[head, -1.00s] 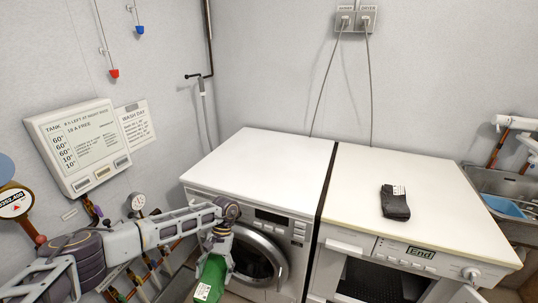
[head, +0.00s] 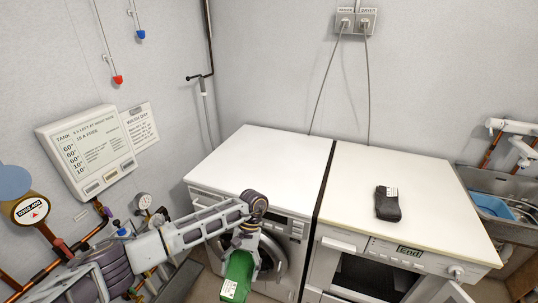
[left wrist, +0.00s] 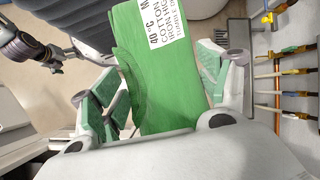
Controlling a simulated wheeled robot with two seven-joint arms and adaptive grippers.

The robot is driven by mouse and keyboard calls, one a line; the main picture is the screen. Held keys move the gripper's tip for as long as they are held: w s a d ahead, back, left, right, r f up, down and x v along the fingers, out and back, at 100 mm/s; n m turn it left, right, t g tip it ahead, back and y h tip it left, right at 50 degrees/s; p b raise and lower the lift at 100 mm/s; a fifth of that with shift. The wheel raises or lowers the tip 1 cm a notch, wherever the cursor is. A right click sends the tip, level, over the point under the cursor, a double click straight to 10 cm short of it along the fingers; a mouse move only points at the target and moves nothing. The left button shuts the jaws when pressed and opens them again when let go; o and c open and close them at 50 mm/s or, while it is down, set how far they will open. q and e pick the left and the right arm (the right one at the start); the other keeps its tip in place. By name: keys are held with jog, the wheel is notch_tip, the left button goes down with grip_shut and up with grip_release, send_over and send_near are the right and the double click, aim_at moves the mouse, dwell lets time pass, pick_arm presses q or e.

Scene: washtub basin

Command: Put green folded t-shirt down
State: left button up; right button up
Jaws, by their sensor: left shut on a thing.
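My left gripper (head: 241,258) is shut on the green folded t-shirt (head: 237,278). The t-shirt hangs down from it in front of the washer (head: 288,226), below the level of the washer's top. In the left wrist view, the t-shirt (left wrist: 160,95) sits between the two fingers of my left gripper (left wrist: 160,88), with its white care label facing the camera.
The washer's white top (head: 265,155) is clear. The dryer (head: 400,180) stands to its right, with a dark folded garment (head: 388,207) on top. A sink (head: 510,205) is at far right. Pipes and gauges (head: 145,201) line the left wall.

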pick_arm(q)
jog(key=w+d+r+n+t+h, duration=0.2)
jog(key=r+n, duration=0.4)
jog(key=n, duration=0.3)
jog(key=w+d+r+n+t+h, duration=0.3)
jog(key=w+d+r+n+t, duration=0.1)
jog(key=n, duration=0.5)
jog(key=w+d+r+n+t+h, duration=0.2)
jog(key=d+r+n, duration=0.3)
jog(key=r+n, duration=0.4)
jog(key=shift+w+d+n+t+h+p, duration=0.15)
jog(key=shift+w+n+t+h+p, duration=0.2)
jog(key=shift+t, duration=0.25)
pick_arm(e)
jog(key=s+d+f, duration=0.1)
jog(key=s+f, duration=0.2)
jog(key=s, duration=0.3)
jog(key=s+d+f+t, duration=0.1)
jog(key=s+d+f, duration=0.1)
jog(key=s, duration=0.5)
jog(key=shift+f, duration=0.65)
pick_arm(q)
jog(key=shift+n+t, duration=0.3)
jog(key=shift+n, duration=0.35)
pick_arm(e)
jog(key=shift+w, duration=0.1)
